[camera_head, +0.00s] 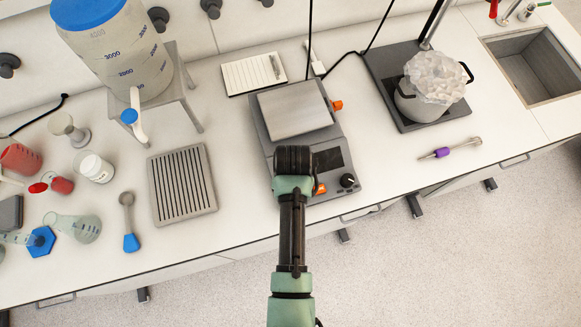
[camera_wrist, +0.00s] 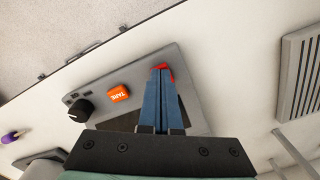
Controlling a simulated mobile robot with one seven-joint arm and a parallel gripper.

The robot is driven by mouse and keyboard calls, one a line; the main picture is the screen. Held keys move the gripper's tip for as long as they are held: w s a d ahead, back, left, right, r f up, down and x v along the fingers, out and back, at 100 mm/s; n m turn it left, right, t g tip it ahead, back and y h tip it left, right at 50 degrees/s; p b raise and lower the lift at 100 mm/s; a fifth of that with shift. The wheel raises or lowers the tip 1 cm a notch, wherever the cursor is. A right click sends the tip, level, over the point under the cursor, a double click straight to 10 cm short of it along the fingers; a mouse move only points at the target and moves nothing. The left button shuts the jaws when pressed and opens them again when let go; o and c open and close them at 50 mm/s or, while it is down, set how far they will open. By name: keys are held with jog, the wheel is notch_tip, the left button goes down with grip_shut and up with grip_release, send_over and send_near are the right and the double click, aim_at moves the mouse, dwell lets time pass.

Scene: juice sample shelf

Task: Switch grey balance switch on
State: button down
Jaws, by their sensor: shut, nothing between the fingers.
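The grey balance (camera_head: 350,190) stands on the bench, with a square metal pan (camera_head: 295,108). Its front panel holds a dark display (camera_head: 330,160), a black knob (camera_head: 347,181) and an orange button (camera_head: 320,188). In the wrist view the button reads TARE (camera_wrist: 118,92) and the knob (camera_wrist: 79,110) is beside it. A red switch (camera_wrist: 168,70) shows right at the tips of my gripper (camera_wrist: 160,72), partly hidden by them. My gripper is shut and empty over the front panel. I cannot tell whether it touches the switch, or the switch's position.
A slotted grey rack (camera_head: 182,184) lies left of the balance. A notepad (camera_head: 254,74) lies behind it, and a cable runs behind the pan. A pot (camera_head: 420,105) on a dark stand is to the right, with a purple-handled tool (camera_head: 450,149) in front.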

jog(key=shift+f, duration=0.3)
jog(key=shift+r, duration=0.15)
notch_tip(320, 180, up, 7)
jog(key=p, duration=0.7)
dwell(0.6)
